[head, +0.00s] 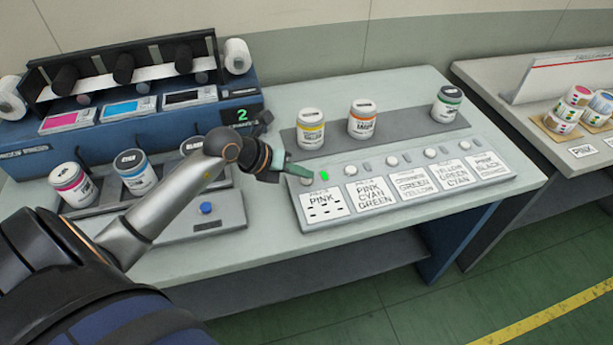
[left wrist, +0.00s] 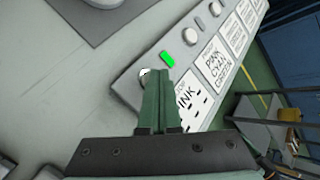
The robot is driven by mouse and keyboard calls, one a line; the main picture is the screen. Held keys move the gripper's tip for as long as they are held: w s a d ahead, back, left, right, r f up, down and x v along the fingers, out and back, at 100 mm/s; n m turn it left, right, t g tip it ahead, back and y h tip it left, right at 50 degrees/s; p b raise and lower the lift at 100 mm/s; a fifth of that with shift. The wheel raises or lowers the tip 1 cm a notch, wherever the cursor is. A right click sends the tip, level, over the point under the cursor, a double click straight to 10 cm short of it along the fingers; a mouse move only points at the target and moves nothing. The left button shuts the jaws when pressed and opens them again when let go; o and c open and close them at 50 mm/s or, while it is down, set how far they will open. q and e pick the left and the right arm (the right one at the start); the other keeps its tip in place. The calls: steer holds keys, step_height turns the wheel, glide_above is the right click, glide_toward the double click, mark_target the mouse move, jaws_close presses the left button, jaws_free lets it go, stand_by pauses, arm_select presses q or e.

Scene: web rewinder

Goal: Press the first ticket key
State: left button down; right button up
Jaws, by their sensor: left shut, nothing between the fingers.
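A light panel (head: 400,194) holds a row of ticket cards with round keys and small lamps above them. The first ticket (head: 322,204), at the left end, reads PINK; it also shows in the left wrist view (left wrist: 190,101). The lamp (head: 324,175) beside its key is lit green; the other lamps look grey. The first ticket key (left wrist: 144,73) is mostly hidden behind the fingertips in the left wrist view. My left gripper (head: 307,174) is shut and empty, with its tips at this key. I cannot tell how far the key is pressed. My right gripper is not in view.
Yellow (head: 310,128), orange (head: 362,119) and green (head: 447,104) jars stand on a grey strip behind the panel. Pink and cyan jars stand left, near a blue button (head: 206,208). A blue machine (head: 130,118) at the back shows a green 2.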

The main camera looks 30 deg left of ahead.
arm_select(q)
steer(key=shift+r+p, duration=0.4)
steer(key=shift+r, duration=0.25)
steer(key=shift+r, duration=0.1)
step_height(320, 180, up, 5)
steer(key=p, duration=0.4)
stand_by(0.4)
